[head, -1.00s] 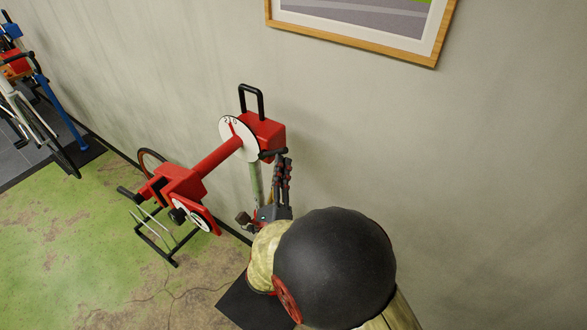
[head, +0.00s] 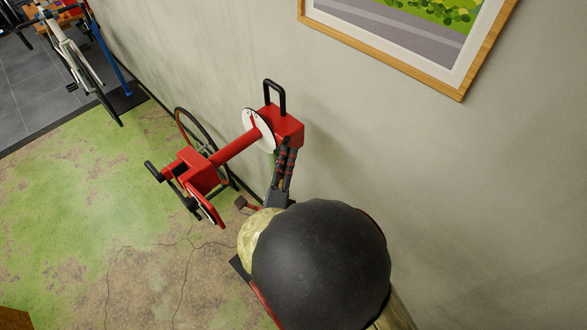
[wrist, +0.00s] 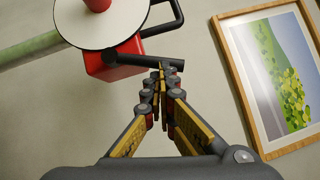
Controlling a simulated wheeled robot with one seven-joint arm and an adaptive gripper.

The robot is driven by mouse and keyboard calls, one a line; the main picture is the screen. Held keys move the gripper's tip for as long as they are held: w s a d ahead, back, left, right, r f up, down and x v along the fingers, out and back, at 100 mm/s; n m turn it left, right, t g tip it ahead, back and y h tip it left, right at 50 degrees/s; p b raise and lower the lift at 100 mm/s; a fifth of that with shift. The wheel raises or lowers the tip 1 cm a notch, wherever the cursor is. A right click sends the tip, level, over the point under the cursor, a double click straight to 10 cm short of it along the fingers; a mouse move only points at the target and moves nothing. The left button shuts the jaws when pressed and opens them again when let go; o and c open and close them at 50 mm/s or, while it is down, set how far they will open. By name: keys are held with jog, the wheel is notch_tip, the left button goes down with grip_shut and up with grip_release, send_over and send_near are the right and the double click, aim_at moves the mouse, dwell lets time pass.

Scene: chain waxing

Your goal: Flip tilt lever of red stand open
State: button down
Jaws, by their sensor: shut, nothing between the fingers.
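The red stand's head (head: 286,128) is a red block with a white disc (head: 258,130) and a red tube running to a clamp (head: 197,172) at lower left. A black loop handle (head: 275,95) rises from the block. In the wrist view, a short black lever bar (wrist: 150,62) crosses beside the red block (wrist: 115,62); a black loop (wrist: 172,20) lies above it. My gripper (wrist: 161,72) is shut and empty, its fingertips right at this bar; contact is unclear. In the head view my gripper (head: 287,152) is just below the block, and the bar is hidden.
The grey wall stands close behind the stand and carries a framed picture (head: 420,55). A wheel (head: 210,125) is behind the clamp. A white bike (head: 75,60) and blue stand (head: 110,65) are at upper left. Green, worn floor (head: 90,190) lies open at left.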

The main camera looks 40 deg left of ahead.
jog(key=shift+w+a+r+p, duration=0.1)
jog(key=shift+a+r+p, duration=0.35)
jog(key=shift+p, duration=0.35)
dwell(0.5)
notch_tip(320, 180, up, 10)
dwell(0.5)
jog(key=shift+f, duration=0.15)
dwell(0.4)
